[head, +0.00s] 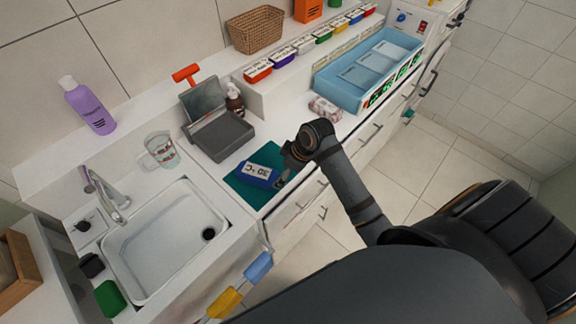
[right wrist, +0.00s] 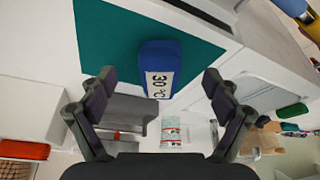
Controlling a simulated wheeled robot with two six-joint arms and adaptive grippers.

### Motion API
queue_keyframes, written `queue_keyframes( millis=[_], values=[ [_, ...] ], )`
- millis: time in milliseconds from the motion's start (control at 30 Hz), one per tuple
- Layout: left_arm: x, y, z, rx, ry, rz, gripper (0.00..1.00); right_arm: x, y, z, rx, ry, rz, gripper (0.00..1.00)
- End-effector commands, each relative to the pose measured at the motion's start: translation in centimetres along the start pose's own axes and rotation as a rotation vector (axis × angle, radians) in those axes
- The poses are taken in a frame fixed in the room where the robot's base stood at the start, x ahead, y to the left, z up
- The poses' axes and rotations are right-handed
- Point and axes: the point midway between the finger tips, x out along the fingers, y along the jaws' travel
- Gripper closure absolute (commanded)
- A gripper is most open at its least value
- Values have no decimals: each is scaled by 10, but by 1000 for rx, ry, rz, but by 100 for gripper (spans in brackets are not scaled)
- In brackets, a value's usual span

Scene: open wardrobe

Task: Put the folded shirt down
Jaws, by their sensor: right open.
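No folded shirt is clearly seen. A blue block-like thing (head: 258,174) with a white label reading "30 °C" lies on a teal mat (head: 246,192) on the white counter. It also shows in the right wrist view (right wrist: 160,52), with the mat (right wrist: 100,40) beside it. My right gripper (head: 287,170) is just right of the blue thing in the head view. In the right wrist view my right gripper (right wrist: 160,82) is open, its fingers spread either side of the blue thing and apart from it. My left gripper is not in view.
A sink (head: 160,240) lies to the left, with a glass mug (head: 160,150) behind it. A grey open box (head: 222,136) and a brown bottle (head: 235,101) stand behind the mat. A patterned packet (head: 324,109) and a blue tray (head: 365,72) are to the right.

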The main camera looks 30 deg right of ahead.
Motion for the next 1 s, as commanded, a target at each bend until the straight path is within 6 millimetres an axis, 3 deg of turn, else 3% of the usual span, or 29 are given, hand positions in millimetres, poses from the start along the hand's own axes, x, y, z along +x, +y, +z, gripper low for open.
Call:
queue_keyframes(
  millis=[133,300,867,1000],
  values=[
    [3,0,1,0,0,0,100,-31,2,1,-4,-2,6,11],
    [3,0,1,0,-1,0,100,-50,1,0,-1,-2,2,11],
    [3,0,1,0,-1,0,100,-52,0,0,1,-1,0,11],
    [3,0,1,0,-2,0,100,-45,-13,17,72,-22,26,11]
  ],
)
